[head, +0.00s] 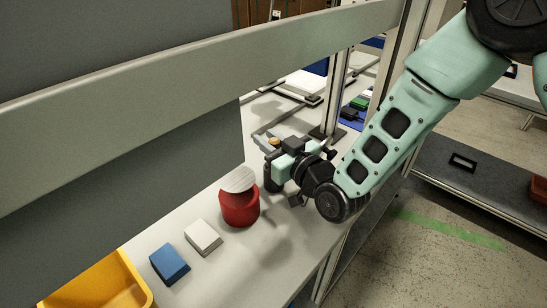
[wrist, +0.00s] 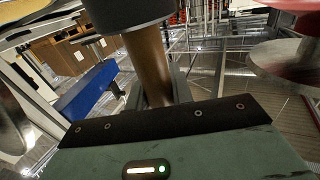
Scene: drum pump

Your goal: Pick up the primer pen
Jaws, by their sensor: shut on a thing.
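My gripper (head: 274,162) is over the white bench, right of the red pot. Its jaws are shut on a brown cylinder with a dark grey end, which I take to be the primer pen (wrist: 150,65). In the wrist view, the brown barrel stands between the two fingers of my gripper (wrist: 156,92), with the wide dark end towards the top. In the head view, an orange-brown end of the pen (head: 274,142) shows above the jaws and a dark part shows below them. I cannot tell whether the pen touches the bench.
The red pot (head: 239,209) with a pale striped top stands close left of my gripper. A white block (head: 203,236), a blue block (head: 170,263) and a yellow bin (head: 104,289) lie nearer along the bench. A grey panel and a rail bound its left side.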

